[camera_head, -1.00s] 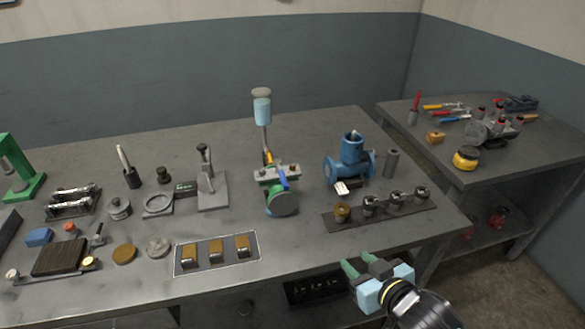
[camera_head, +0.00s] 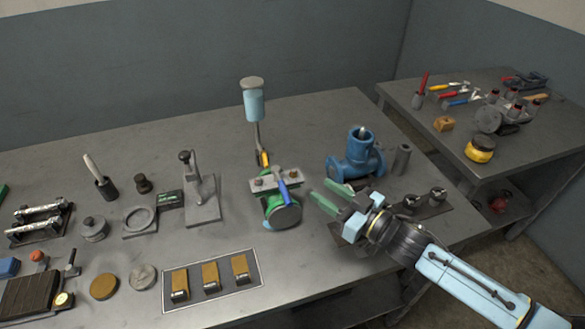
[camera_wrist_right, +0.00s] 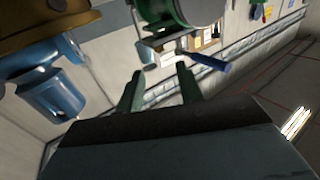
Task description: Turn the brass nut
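No brass nut shows clearly now. The dark strip (camera_head: 432,209) on the bench bears grey nuts (camera_head: 438,194) at its right part; its left part is hidden behind my right gripper. My right gripper (camera_head: 328,195) is in the air above the bench, between the green valve (camera_head: 272,208) and the strip, with nothing between its fingers. In the right wrist view its two green fingers (camera_wrist_right: 161,90) stand apart. The green valve (camera_wrist_right: 185,14), with a blue handle, is beyond the fingertips there. My left gripper is out of view.
A blue valve body (camera_head: 355,158) and a grey cylinder (camera_head: 401,159) stand behind my right gripper. A tray with brass blocks (camera_head: 211,277) lies at the front. A light-blue cup on a stem (camera_head: 254,103) rises behind the green valve. A side table (camera_head: 455,155) is at right.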

